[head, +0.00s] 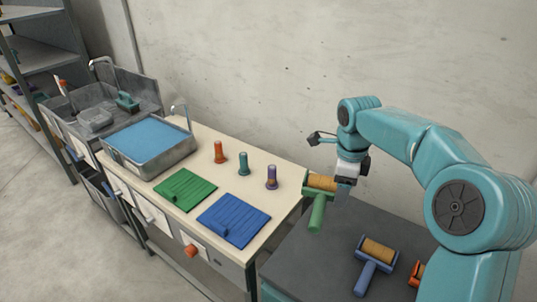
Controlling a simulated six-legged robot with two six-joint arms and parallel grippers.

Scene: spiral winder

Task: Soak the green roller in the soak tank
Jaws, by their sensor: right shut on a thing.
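My right gripper (345,184) is shut on the green roller (317,212) at the right of the head view. The roller has a tan cylinder in a green frame, and its green handle points down toward the front. It is above the left part of the dark grey surface, near the right end of the bench; I cannot tell the exact gap. The soak tank (167,165) is a metal basin of blue liquid at the bench's left end, well left of the gripper. My left gripper is not in view.
A blue roller (375,262) and a partly hidden orange roller (416,273) lie on the dark surface (300,255). Orange, teal and purple pegs (243,164) stand on the bench. Green (185,189) and blue (233,220) ridged mats lie in front. A sink (95,115) stands far left.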

